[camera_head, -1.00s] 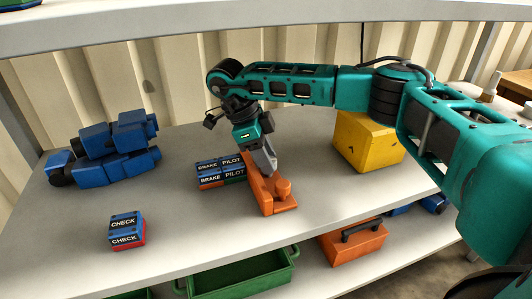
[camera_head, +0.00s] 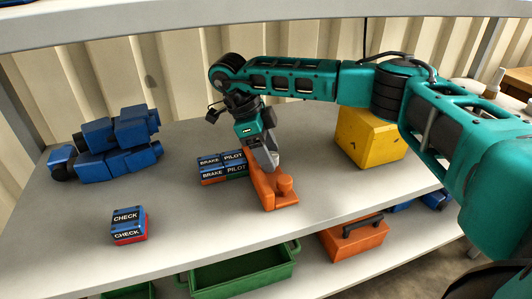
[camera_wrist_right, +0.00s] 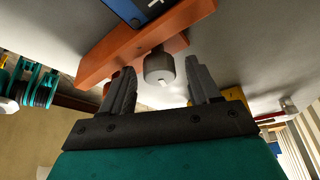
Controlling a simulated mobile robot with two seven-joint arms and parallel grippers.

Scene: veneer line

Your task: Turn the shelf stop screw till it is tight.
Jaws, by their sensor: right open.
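The orange shelf stop (camera_head: 284,200) stands on the shelf, and it spans the upper part of the right wrist view (camera_wrist_right: 95,65). The grey shelf stop screw (camera_wrist_right: 160,66) sticks out from the stop in the wrist view, with a small pale mark on its end. My right gripper (camera_head: 272,162) points down at the stop's back part. Its two fingers are open, one on each side of the screw, with visible gaps. In the head view the gripper hides the screw. My left gripper is not in view.
Blocks labelled BRAKE and PILOT (camera_head: 222,167) lie close left of the stop. A CHECK block (camera_head: 128,225) is front left, blue parts (camera_head: 110,145) back left. A yellow box (camera_head: 368,138) stands right. A green crate (camera_head: 243,276) and orange toolbox (camera_head: 352,240) are below.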

